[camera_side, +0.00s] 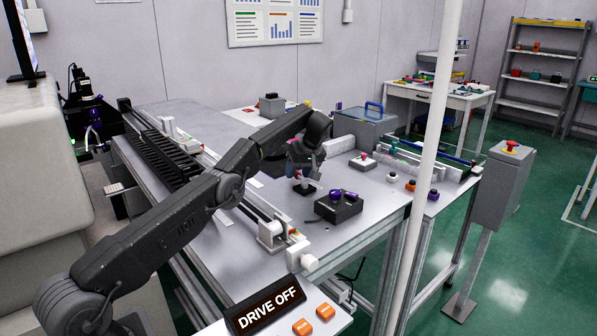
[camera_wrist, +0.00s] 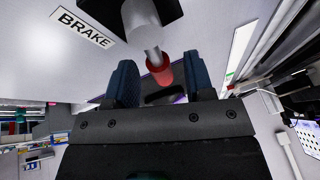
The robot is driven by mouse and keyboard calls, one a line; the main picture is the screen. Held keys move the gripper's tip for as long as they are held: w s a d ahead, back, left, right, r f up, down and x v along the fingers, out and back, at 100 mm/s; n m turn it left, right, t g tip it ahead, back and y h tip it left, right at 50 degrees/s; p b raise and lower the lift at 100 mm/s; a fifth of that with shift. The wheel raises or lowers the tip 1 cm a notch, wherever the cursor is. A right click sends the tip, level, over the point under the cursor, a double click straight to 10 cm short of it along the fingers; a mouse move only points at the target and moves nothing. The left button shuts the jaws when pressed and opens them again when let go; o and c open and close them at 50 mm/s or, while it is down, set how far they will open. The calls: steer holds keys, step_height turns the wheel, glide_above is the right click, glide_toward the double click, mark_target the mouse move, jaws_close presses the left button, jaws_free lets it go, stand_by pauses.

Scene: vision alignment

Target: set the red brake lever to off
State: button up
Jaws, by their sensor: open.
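The brake lever shows in the wrist view as a grey shaft with a red end (camera_wrist: 159,70), rising from a dark base at the top edge. My gripper (camera_wrist: 161,78) is open, with one blue-padded finger on each side of the red end. I cannot tell whether either finger touches it. A white label reading BRAKE (camera_wrist: 83,28) lies beside the lever base. In the side view my gripper (camera_side: 300,163) is low over the grey table (camera_side: 350,235), and its lever base (camera_side: 305,188) shows just below. The lever is mostly hidden there.
A black box with purple knobs (camera_side: 339,207) stands close to the right of the lever. A sign reading DRIVE OFF (camera_side: 265,305) and orange buttons (camera_side: 303,327) are at the front. A white pole (camera_side: 431,150) crosses the side view. A blue-handled grey case (camera_side: 362,128) stands behind.

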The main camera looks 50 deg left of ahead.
steer(key=shift+w+r, duration=0.1)
steer(key=m, duration=0.1)
steer(key=w+m+t, duration=0.1)
steer(key=m, duration=0.1)
steer(key=shift+d, duration=0.35)
steer(key=m+t, duration=0.1)
steer(key=m, duration=0.1)
steer(key=w+d+m+t, duration=0.1)
steer(key=m, duration=0.2)
steer(key=d+m+t+h, duration=0.1)
steer(key=m, duration=0.1)
steer(key=shift+w+d+m, duration=0.2)
steer(key=shift+w+m, duration=0.1)
steer(key=shift+w, duration=0.1)
steer(key=m, duration=0.1)
steer(key=d+m+t+h, duration=0.1)
steer(key=m, duration=0.2)
steer(key=shift+w+d+h, duration=0.1)
steer(key=shift+d+h, duration=0.2)
steer(key=shift+h, duration=0.1)
steer(key=v, duration=1.4)
steer(key=s+d+r, duration=0.2)
steer(key=s+d, duration=0.3)
steer(key=s, duration=0.3)
steer(key=s+d+r+t+h, duration=0.1)
steer(key=s+d+r, duration=0.2)
steer(key=s+d, duration=0.2)
steer(key=s, duration=0.3)
steer(key=shift+d+r, duration=0.2)
steer(key=shift+r, duration=0.1)
